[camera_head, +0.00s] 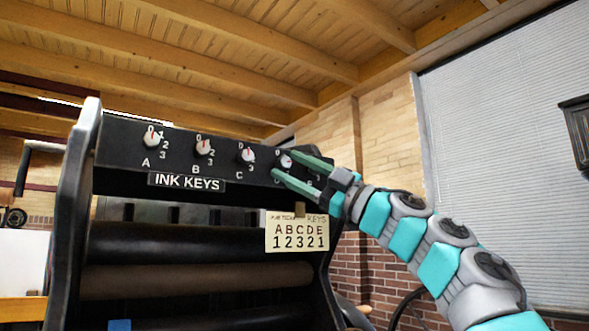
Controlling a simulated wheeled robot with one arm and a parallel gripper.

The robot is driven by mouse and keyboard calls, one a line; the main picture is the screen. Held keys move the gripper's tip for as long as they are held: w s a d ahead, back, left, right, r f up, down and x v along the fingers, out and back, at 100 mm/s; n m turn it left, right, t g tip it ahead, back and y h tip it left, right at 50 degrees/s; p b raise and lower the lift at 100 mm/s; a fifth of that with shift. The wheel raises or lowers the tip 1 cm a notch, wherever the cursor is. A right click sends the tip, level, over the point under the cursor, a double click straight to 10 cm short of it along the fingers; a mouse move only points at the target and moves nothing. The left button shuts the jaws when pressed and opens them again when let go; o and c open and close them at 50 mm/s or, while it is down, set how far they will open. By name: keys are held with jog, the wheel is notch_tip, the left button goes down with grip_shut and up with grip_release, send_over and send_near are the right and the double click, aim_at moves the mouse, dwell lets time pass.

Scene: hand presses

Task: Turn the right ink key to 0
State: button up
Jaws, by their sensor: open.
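The press has a dark panel of ink keys (225,172), small white knobs with red pointer marks and number scales. Key A (152,140), key B (203,147) and key C (248,156) are in clear view. A fourth key (286,161) shows between the fingertips of my gripper (279,161). The green fingers are open, one above and one below this key; I cannot tell whether they touch it. The panel's right end is partly covered by my gripper, and no fifth knob can be made out there. The exact pointer settings are too small to read surely.
A paper note (297,240) hangs below the panel and reads "ABCDE 12321". Dark rollers (180,243) lie beneath the panel. The press's left side frame (78,200) stands upright at the left. Open room lies right of the press, in front of the brick wall.

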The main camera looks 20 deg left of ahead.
jog(key=b+v, duration=0.3)
jog(key=v, duration=0.4)
jog(key=shift+d+f, duration=0.2)
jog(key=shift+d, duration=0.15)
jog(key=shift+s, duration=0.15)
